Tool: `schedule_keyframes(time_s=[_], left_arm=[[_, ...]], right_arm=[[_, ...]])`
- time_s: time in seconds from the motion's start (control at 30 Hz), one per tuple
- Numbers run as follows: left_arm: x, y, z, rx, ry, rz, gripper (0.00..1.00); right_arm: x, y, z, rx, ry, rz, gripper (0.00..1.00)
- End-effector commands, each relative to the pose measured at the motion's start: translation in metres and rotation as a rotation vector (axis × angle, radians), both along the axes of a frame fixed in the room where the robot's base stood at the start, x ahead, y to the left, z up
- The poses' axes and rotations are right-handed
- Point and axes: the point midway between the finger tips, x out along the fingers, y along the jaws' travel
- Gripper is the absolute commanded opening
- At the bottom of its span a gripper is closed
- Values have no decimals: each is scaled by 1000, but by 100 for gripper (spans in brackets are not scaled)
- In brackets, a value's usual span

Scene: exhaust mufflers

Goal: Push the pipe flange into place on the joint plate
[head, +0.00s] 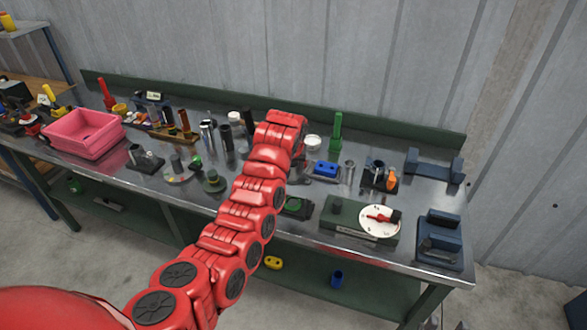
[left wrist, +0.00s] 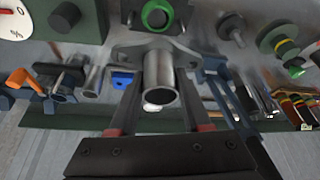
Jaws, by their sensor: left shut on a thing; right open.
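In the left wrist view, my left gripper (left wrist: 160,84) has its dark fingers on both sides of the pipe flange (left wrist: 160,70), a short grey metal tube with a wider flat flange at its far end. It is shut on the tube. A dark plate with a bright green ring (left wrist: 156,14) lies just beyond the flange; it also shows in the head view (head: 296,207), partly behind my arm. I take this for the joint plate, but cannot be sure. Whether flange and plate touch cannot be told. In the head view, my red arm hides the left gripper and the flange. My right gripper is not in view.
A green box with a white dial (head: 380,221) stands on the bench right of the plate. A blue block (head: 326,169) and a dark holder with an orange part (head: 381,180) stand behind. A pink bin (head: 84,134) is at the left. Several small parts crowd the bench.

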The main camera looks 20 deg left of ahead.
Motion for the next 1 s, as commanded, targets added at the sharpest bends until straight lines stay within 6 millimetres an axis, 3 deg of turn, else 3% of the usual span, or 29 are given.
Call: schedule_keyframes(time_s=[0.33,0.8,1.0], left_arm=[[0,0,-3,0,-3,2,0],[0,0,-52,0,-1,1,0],[0,-1,-63,0,-2,0,0]], right_arm=[[0,0,-11,0,0,0,43],[0,0,-37,0,-1,0,43],[0,0,-41,0,0,0,43]])
